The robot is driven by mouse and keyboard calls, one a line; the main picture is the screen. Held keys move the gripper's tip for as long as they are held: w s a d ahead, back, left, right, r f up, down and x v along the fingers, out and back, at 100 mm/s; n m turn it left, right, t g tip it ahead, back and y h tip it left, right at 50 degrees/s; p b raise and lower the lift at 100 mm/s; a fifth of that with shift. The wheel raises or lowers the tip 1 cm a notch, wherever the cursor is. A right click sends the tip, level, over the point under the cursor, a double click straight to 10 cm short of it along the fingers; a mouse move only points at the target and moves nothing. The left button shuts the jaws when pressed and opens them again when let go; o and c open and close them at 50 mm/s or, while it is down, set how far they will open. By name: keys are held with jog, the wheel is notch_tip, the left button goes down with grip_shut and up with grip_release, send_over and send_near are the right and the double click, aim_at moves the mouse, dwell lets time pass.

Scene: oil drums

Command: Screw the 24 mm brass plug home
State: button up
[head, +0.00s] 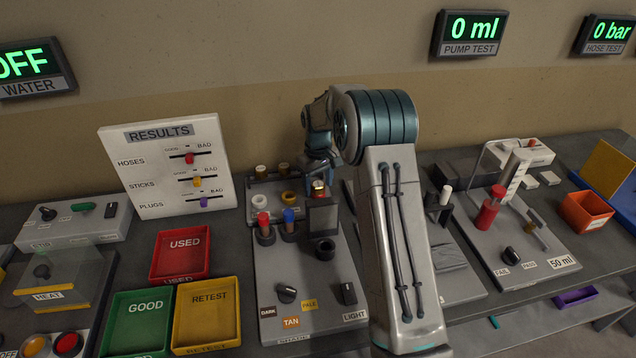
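My gripper (322,178) points down at the back middle of the bench, partly hidden behind my own arm. A small brass-coloured plug (319,190) shows right at its fingertips, above the back of the shade panel. I cannot tell whether the fingers touch it or are shut on it. Two more brass-topped plugs, a left one (261,171) and a right one (284,169), stand in a rack behind the panel. Sizes are not readable, so I cannot tell which plug is 24 mm. No threaded hole shows clearly.
A dark upright block (323,219) and red-capped and blue-capped bottles stand close in front. Red, green and yellow trays (206,341) lie at front left.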

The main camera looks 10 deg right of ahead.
aim_at(318, 184)
notch_tip(318, 184, up, 13)
jog(key=b, duration=0.1)
jog(key=s+r+m, duration=0.1)
jog(key=s+r, duration=0.5)
jog(key=s, duration=0.2)
jog(key=s+f+m+t, duration=0.1)
jog(key=s+f+m, duration=0.1)
jog(key=s, duration=1.2)
jog(key=s+f+m+t, duration=0.1)
jog(key=s+f+t, duration=0.1)
jog(key=s, duration=1.3)
jog(key=shift+f+m, duration=0.3)
jog(key=shift+m, duration=0.1)
